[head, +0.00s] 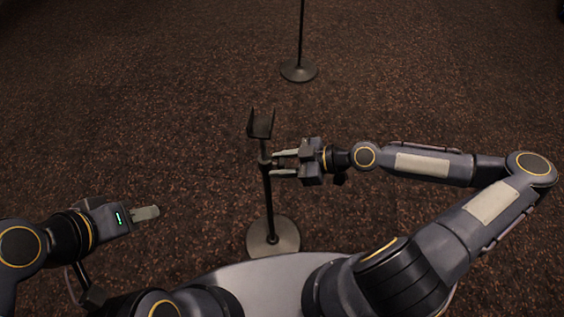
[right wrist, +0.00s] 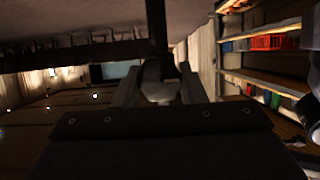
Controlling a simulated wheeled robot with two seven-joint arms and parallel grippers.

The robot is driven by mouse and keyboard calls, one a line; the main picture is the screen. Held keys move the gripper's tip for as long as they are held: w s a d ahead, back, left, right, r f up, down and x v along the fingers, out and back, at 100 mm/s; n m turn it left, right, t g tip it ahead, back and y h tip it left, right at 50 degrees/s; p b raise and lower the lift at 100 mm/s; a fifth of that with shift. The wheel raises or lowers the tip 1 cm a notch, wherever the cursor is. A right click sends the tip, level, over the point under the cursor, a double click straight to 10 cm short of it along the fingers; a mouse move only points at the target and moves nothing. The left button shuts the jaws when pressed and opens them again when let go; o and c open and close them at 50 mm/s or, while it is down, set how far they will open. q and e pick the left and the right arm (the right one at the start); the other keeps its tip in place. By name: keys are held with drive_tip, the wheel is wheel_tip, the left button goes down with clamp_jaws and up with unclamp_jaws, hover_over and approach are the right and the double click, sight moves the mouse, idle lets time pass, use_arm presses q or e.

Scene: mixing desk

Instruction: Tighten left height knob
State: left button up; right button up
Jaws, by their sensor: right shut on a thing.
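A dark stand with a U-shaped bracket (head: 260,124), a thin pole (head: 268,203) and a round base (head: 285,235) stands upright in front of me in the head view. My right gripper (head: 277,163) reaches in from the right to the collar just under the bracket. Its fingers are shut on the height knob, which is mostly hidden between them in the head view. In the right wrist view the pale knob (right wrist: 159,92) shows between the fingertips, with the dark pole behind it. My left gripper (head: 147,213) is at the lower left, away from the stand; its finger gap does not show.
A second stand (head: 298,70) with a round base is further back, cut off at the top. The brown speckled carpet (head: 120,110) is otherwise clear. Shelves with coloured boxes (right wrist: 268,42) show at the right of the right wrist view.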

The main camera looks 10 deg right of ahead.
drive_tip(key=shift+m+g, duration=0.7)
drive_tip(key=shift+m, duration=0.3)
drive_tip(key=o, duration=1)
drive_tip(key=shift+p+v, duration=0.4)
drive_tip(key=shift+v, duration=3.55)
drive_tip(key=shift+f, duration=0.15)
